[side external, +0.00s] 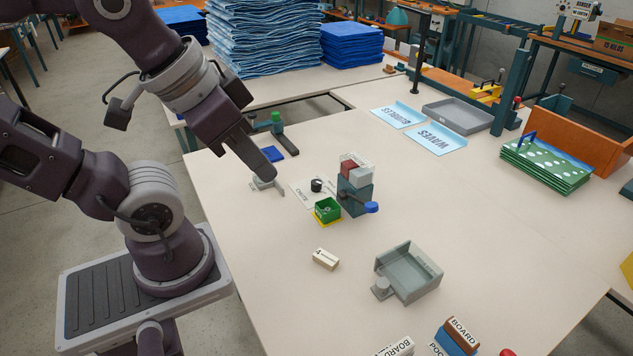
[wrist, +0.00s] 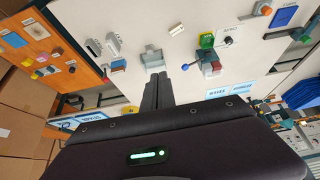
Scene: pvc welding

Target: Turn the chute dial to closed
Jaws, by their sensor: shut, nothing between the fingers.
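The chute dial is a small black knob (side external: 316,185) on a pale plate with the printed word CHUTE (side external: 305,195), near the middle of the table. In the wrist view the black knob (wrist: 228,40) is at the upper right, on the same pale plate. Which way the dial points is too small to tell. My gripper (side external: 268,173) is shut and empty, to the left of the dial and apart from it in the side view. Its closed fingers (wrist: 158,82) point up the middle of the wrist view, with the dial off to their right.
A small grey fitting (side external: 268,187) is by my gripper. A grey tray (side external: 408,276) and a cream block (side external: 326,259) lie nearer the front.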

